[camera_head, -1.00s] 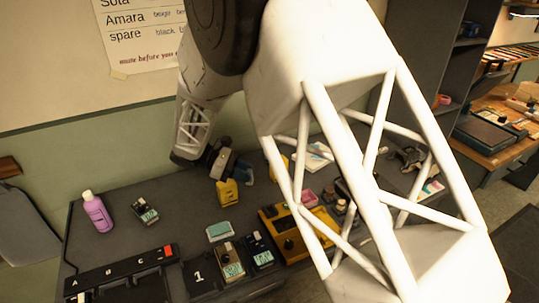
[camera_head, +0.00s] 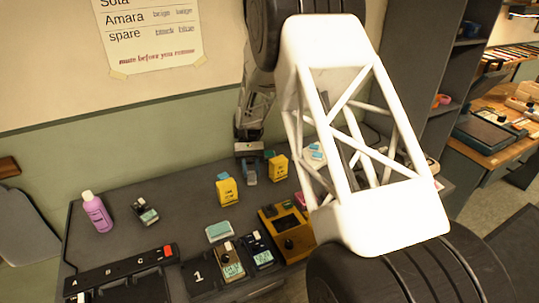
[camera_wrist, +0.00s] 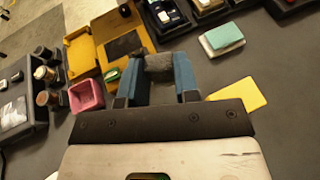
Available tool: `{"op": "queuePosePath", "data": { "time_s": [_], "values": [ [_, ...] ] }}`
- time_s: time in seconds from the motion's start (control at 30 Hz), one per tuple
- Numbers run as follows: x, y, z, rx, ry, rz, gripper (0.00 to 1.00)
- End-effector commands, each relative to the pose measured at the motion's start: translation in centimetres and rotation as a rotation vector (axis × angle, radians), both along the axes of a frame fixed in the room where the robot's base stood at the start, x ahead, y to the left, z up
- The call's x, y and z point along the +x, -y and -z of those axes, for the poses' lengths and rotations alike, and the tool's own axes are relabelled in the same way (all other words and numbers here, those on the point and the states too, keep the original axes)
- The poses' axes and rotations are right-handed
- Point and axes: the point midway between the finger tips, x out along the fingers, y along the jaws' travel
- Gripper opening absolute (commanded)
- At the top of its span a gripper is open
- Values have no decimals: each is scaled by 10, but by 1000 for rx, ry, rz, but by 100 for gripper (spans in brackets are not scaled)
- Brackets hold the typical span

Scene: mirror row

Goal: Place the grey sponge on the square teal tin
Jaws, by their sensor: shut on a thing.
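My gripper (camera_wrist: 160,80) is shut on the grey sponge (camera_wrist: 159,65), which sits between the blue fingertips in the wrist view. A teal-topped block with pale sides (camera_wrist: 223,38) lies on the dark table, beyond and to the right of the gripper in the wrist view. It also shows in the head view (camera_head: 219,231). I cannot tell whether it is the square teal tin. The sponge is apart from it.
A yellow device (camera_head: 227,190) stands between the gripper and the teal block in the head view. A yellow case (camera_wrist: 118,42) and a pink tin (camera_wrist: 87,95) are on the wrist view's left. A purple bottle (camera_head: 97,212) stands at the far left; bare table lies beside it.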

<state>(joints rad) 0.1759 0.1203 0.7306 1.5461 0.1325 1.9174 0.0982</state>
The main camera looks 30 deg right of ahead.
Motion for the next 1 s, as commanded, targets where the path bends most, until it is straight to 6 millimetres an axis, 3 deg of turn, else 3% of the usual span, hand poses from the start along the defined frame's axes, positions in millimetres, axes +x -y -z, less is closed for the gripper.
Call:
{"op": "queuePosePath", "data": {
  "time_s": [0.57, 0.77, 1.0],
  "values": [
    [40, 19, -3, 0, 0, 744, 6],
    [65, 31, -9, -1, 0, 1025, 6],
    [104, 59, -24, 0, 1, 1388, 6]
  ]
}}
